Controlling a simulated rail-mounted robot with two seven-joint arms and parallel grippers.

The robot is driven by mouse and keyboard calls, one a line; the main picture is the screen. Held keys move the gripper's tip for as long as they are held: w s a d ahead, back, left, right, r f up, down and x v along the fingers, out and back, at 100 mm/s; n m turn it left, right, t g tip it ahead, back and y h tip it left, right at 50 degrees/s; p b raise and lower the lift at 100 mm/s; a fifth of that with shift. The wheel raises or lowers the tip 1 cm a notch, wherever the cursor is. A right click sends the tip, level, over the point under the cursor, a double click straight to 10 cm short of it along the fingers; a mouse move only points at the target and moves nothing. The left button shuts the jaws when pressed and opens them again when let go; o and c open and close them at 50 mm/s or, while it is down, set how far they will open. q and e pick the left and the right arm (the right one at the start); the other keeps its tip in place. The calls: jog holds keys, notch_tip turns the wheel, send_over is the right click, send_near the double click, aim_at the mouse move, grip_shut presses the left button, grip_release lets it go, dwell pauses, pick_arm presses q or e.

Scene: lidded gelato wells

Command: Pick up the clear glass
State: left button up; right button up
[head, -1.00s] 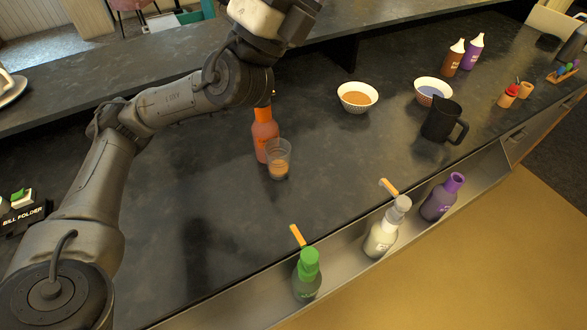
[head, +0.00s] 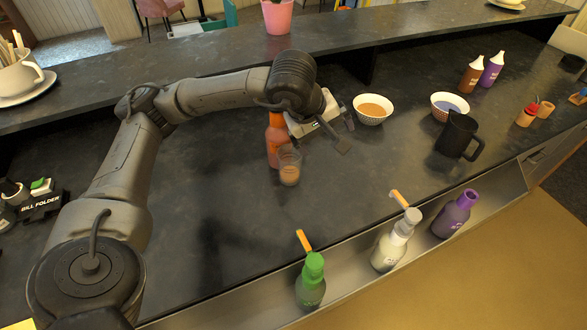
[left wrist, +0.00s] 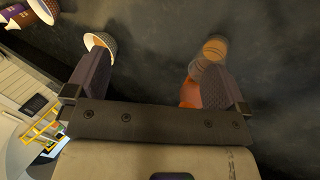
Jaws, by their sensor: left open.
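The clear glass (head: 289,166) stands upright on the dark counter with something orange-brown in its lower part. An orange bottle (head: 275,138) stands just behind it. My left gripper (head: 322,138) is open and empty, above the counter to the right of the glass and bottle. In the left wrist view the jaws (left wrist: 148,58) are wide apart. There the glass (left wrist: 213,52) shows beyond the right finger, which partly covers the orange bottle (left wrist: 190,93). The glass is not between the fingers. My right gripper is not in view.
Green (head: 311,282), white (head: 396,241) and purple (head: 455,214) bottles stand in the front trough. The counter before the glass is clear.

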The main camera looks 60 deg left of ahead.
pick_arm(q)
jog(key=s+a+m+g+y, duration=0.2)
jog(key=s+a+g+y, duration=0.15)
jog(key=s+a, duration=0.2)
jog(key=m+b, duration=0.1)
jog(key=b, duration=0.2)
send_near(289, 153)
jog(key=shift+y, duration=0.25)
jog(key=shift+w+a+f+b, duration=0.1)
jog(key=shift+w+f+b, duration=0.1)
jog(key=shift+f, duration=1.4)
jog(key=shift+w+a+f+b, duration=0.1)
jog(key=shift+f+b, duration=0.05)
jog(key=shift+f, duration=1.5)
jog(key=shift+c, duration=0.5)
jog(key=c, duration=1.3)
